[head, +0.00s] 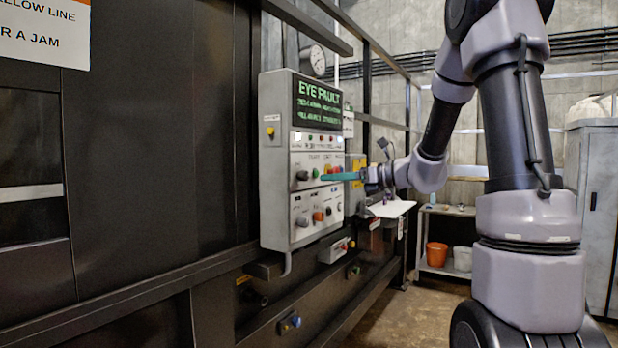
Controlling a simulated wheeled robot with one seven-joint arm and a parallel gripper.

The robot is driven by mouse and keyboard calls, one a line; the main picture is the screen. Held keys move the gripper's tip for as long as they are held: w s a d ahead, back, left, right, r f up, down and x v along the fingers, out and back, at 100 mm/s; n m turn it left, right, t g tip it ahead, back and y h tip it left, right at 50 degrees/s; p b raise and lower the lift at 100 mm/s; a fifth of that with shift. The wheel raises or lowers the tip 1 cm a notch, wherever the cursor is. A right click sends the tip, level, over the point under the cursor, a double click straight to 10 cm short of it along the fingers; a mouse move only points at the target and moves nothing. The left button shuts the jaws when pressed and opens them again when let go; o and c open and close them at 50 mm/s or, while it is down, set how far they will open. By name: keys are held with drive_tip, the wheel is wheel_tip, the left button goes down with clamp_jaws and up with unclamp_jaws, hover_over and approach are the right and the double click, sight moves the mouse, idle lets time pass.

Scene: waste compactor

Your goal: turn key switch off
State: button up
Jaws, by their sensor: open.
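A grey control panel (274,190) is mounted on the dark machine, with a lit screen (318,106) at its top reading "EYE FAULT". Its front carries several knobs and buttons, among them a dark knob (303,175) in the upper row and an orange one (318,216) in the lower row. I cannot tell at this size which control is the key switch.
A pressure gauge (314,60) sits behind the panel's top. Below the panel are more switches on a dark rail (320,300). An orange bucket (437,254) stands on a rack at the back.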

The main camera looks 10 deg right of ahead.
sight(307, 175)
drive_tip(key=w+a+m, duration=0.1)
drive_tip(key=w+a, duration=0.1)
drive_tip(key=w, duration=0.1)
drive_tip(key=w+a+m+t, duration=0.1)
drive_tip(key=w+a, duration=0.1)
drive_tip(key=w, duration=0.2)
drive_tip(key=w+a+m+t, duration=0.1)
drive_tip(key=w, duration=0.2)
drive_tip(key=shift+w+a+f, duration=0.1)
drive_tip(key=shift+w+a, duration=0.1)
drive_tip(key=shift+a, duration=0.2)
clamp_jaws()
